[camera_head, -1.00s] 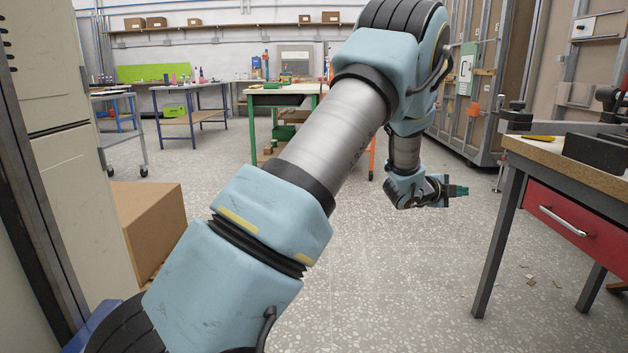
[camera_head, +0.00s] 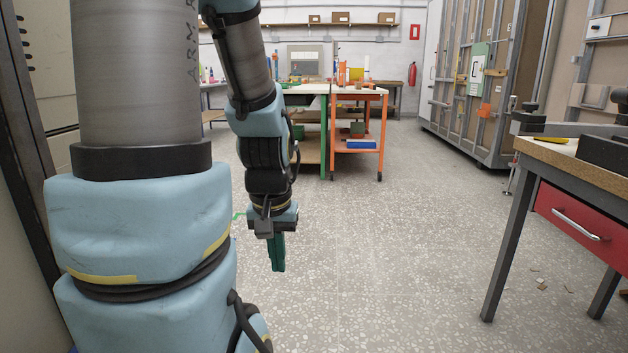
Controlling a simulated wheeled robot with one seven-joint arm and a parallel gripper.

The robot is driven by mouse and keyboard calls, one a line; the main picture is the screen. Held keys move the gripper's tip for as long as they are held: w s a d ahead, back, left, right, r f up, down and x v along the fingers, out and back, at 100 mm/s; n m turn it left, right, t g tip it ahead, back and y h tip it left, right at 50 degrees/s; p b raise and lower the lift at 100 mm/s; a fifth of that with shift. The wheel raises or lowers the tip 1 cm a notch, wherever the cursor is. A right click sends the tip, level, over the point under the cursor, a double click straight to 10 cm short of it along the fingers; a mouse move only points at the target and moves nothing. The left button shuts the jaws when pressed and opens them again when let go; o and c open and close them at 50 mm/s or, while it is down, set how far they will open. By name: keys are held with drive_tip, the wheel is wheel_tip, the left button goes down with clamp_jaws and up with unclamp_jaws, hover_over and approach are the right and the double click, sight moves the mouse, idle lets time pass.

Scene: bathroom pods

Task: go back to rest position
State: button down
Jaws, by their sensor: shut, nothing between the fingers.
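My gripper (camera_head: 278,255) hangs at the end of my folded arm, a little left of the middle of the head view. Its green fingers point down over bare floor. They are together, with nothing between them. The large blue and grey links of my arm fill the left of the view and hide what stands behind them.
A workbench (camera_head: 570,158) with a red drawer (camera_head: 578,222) stands close on the right. An orange cart (camera_head: 357,145) and a green-legged table (camera_head: 305,100) stand farther back. A framed wall pod (camera_head: 480,85) is at the back right. The speckled floor (camera_head: 400,260) in the middle is clear.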

wheel_tip(320, 180, up, 27)
drive_tip(key=p, duration=2.7)
drive_tip(key=shift+w, duration=0.1)
